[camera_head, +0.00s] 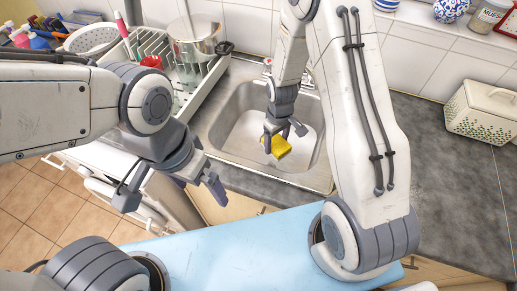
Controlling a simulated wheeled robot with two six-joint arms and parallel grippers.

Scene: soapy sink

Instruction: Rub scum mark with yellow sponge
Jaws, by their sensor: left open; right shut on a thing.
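The yellow sponge (280,147) is held in my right gripper (279,141), over the near part of the metal sink (230,110). Whether the sponge touches the sink surface I cannot tell. My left gripper (172,196) is open and empty, in front of the counter and left of the sink. I cannot make out a scum mark; my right arm and gripper hide part of the basin.
A dish rack (150,45) with a steel pot (195,42) and a red cup stands left of the sink. A faucet is partly hidden behind my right arm. A cream container (484,112) sits on the right counter (425,135), which is otherwise largely clear.

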